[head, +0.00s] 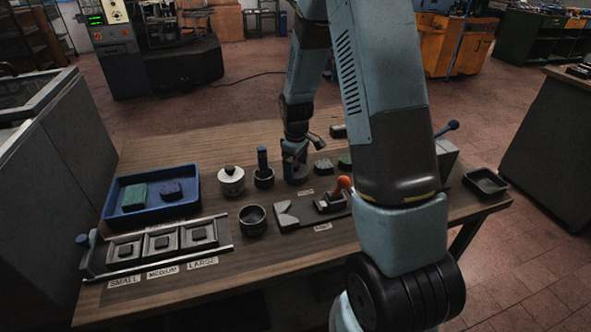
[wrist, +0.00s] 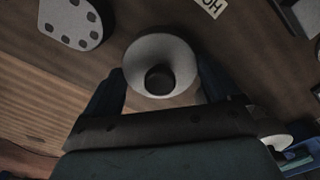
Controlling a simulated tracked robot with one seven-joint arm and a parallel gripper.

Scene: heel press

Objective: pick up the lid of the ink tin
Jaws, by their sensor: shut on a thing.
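My gripper (head: 295,170) is low over the middle of the table. In the wrist view, its two dark fingers (wrist: 158,88) stand on either side of a pale round lid (wrist: 136,62) with a dark knob, and are shut on it. What lies under this lid is hidden, and I cannot tell whether it is raised. A dark open round pot (head: 252,222) stands nearer the front.
A blue tray (head: 112,212) with a green and a dark blue block is at left. A small dark pot with a blue-handled tool (head: 263,172) stands just left of my gripper. Bare wood lies at front.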

